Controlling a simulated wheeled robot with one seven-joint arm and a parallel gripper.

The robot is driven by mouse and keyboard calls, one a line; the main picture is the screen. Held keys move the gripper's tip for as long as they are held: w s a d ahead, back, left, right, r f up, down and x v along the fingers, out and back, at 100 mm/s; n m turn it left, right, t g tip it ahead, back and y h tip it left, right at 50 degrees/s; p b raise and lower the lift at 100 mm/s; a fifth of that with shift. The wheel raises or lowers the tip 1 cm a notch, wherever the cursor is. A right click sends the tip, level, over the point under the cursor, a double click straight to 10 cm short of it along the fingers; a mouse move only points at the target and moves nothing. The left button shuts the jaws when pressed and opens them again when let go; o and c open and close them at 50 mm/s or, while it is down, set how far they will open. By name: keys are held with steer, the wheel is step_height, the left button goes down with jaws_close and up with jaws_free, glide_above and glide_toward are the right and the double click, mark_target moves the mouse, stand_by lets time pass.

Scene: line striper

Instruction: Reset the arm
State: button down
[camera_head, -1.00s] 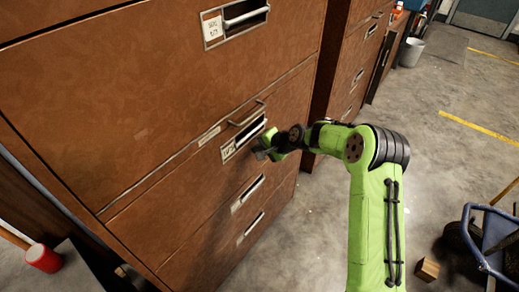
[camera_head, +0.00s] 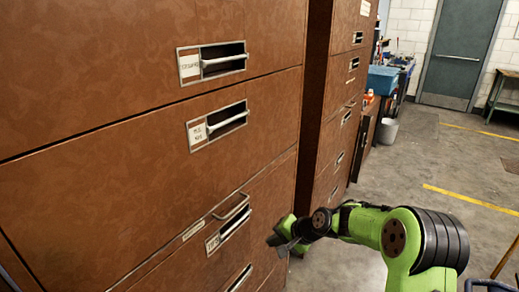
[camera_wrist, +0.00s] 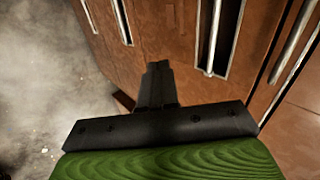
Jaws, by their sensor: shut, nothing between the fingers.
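My green arm comes in from the lower right of the head view. My gripper (camera_head: 283,243) is beside the front of a brown drawer cabinet (camera_head: 120,70), near its lower drawers. In the wrist view my gripper (camera_wrist: 159,68) shows with its dark fingers together and nothing between them. The brown cabinet front (camera_wrist: 230,92) lies to the right of the fingers there. I cannot tell the exact gap between the fingers and the cabinet.
A second brown cabinet (camera_head: 325,120) stands farther back. Beyond it are a blue box (camera_head: 382,80), a grey bin (camera_head: 387,131) and a grey-green door (camera_head: 457,55). The concrete floor (camera_head: 400,172) on the right is mostly clear, with yellow lines.

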steer(key=s+d+r+n+h+p, duration=0.2)
steer(key=s+d+r+n+h, duration=0.15)
steer(key=s+r, duration=0.8)
steer(key=s+d+r+n+h+p, duration=0.3)
steer(key=s+r, duration=0.5)
steer(key=s, duration=0.6)
steer(key=s+d, duration=0.3)
steer(key=s, duration=0.6)
steer(key=shift+d+r, duration=0.2)
steer(key=shift+h, duration=0.25)
